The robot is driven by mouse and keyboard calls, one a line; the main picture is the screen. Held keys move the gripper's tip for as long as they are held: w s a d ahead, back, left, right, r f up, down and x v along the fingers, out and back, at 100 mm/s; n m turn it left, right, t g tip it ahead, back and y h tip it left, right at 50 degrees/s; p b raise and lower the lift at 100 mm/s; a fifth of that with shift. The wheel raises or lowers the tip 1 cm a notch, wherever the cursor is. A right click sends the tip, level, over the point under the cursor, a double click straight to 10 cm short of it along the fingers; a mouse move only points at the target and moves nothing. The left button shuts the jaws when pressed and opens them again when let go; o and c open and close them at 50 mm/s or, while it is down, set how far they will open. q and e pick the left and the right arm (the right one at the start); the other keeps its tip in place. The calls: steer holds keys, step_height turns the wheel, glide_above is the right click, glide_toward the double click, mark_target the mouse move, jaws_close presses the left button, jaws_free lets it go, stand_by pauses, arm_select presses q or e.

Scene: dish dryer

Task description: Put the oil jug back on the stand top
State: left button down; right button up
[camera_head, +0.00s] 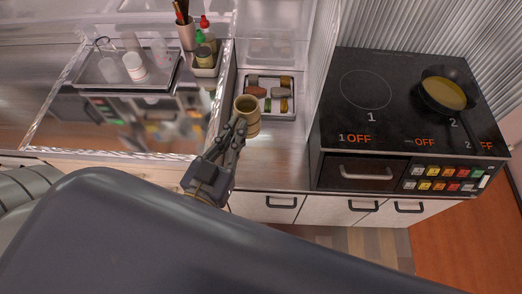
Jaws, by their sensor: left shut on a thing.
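A tan, round-mouthed vessel, which looks like the oil jug (251,117), is upright at the near side of the narrow counter, just in front of a food tray. My left gripper (238,127) is shut on it from the near left side, and its fingers hide part of the jug's wall. I cannot tell whether the jug's base touches the counter or is raised. I cannot tell for sure which surface is the stand top. My right gripper is not in view.
The tray (284,112) with several food items lies just behind the jug. A holder (209,70) with bottles stands at the back left, left of it a tray (85,70) with cups. The stove (395,105) with a pan (447,92) is right.

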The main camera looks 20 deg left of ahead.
arm_select(q)
steer(key=s+d+f+h+b, duration=0.1)
steer(key=s+d+f+b, duration=0.2)
steer(key=f+b, duration=0.7)
steer(key=s+d+f+b, duration=0.2)
steer(key=s+f+b, duration=0.1)
steer(key=f+b, duration=0.8)
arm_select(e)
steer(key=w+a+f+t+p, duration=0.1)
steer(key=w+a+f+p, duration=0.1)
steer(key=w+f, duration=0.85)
arm_select(q)
steer(key=shift+m, duration=0.3)
steer(key=w+a+f, duration=0.1)
steer(key=w+f, duration=0.1)
steer(key=w, duration=0.3)
steer(key=w+a+f+b, duration=0.1)
steer(key=w+f, duration=0.1)
steer(key=w, duration=0.3)
steer(key=w+a+f+b, duration=0.1)
steer(key=w+f, duration=0.1)
steer(key=w, duration=0.3)
steer(key=shift+a+f, duration=0.1)
steer(key=shift+a, duration=0.3)
steer(key=shift+f, duration=0.4)
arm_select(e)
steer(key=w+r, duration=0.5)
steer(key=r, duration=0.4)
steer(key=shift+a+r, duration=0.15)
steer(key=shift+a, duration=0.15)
